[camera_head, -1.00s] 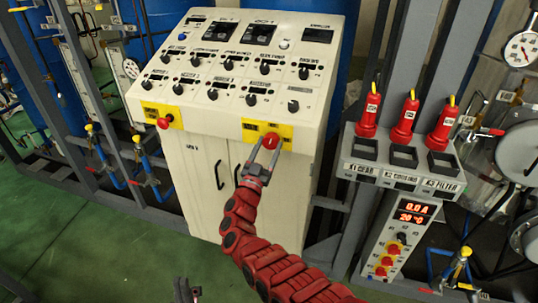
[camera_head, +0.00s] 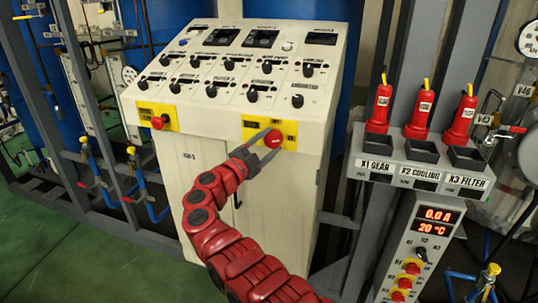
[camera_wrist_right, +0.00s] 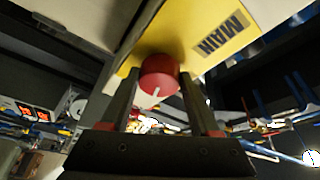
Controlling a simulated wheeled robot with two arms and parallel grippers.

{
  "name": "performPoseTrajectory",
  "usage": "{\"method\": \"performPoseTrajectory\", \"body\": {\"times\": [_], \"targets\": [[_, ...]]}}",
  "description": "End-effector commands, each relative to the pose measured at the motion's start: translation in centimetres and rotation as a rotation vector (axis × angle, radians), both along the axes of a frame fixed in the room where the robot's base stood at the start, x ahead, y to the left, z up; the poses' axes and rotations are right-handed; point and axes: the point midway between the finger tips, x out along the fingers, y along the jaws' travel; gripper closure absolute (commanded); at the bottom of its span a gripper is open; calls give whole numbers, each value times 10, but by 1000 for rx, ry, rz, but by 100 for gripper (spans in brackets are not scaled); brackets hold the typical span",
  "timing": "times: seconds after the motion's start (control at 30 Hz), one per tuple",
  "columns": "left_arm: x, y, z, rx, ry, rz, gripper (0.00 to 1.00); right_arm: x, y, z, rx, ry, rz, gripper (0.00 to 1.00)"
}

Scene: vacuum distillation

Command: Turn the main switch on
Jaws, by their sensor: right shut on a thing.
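The main switch (camera_head: 273,139) is a round red knob on a yellow plate (camera_head: 250,130) at the console's lower front edge. In the right wrist view, the red knob (camera_wrist_right: 159,72) has a white line on its face, and the yellow plate (camera_wrist_right: 205,35) reads MAIN. My right gripper (camera_head: 266,144) reaches the knob from the lower left. In the wrist view, my right gripper (camera_wrist_right: 158,82) has one finger on each side of the knob and is shut on it. My left gripper is not in view.
A second red knob on a yellow plate (camera_head: 159,121) sits at the console's left. Rows of black knobs cover the sloped panel (camera_head: 225,75). Red plugs (camera_head: 420,110) stand above a grey socket box at right. A display column (camera_head: 436,225) reads 0.0 A and 20 °C.

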Motion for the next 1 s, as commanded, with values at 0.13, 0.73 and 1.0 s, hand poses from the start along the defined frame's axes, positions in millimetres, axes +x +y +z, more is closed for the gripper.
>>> {"method": "performPoseTrajectory", "body": {"times": [0.13,0.73,1.0], "targets": [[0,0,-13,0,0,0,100,0,1,-2,113,-35,-1,93],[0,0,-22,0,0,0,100,0,1,2,336,-106,-1,93],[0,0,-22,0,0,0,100,0,0,2,341,-107,-1,93]]}}
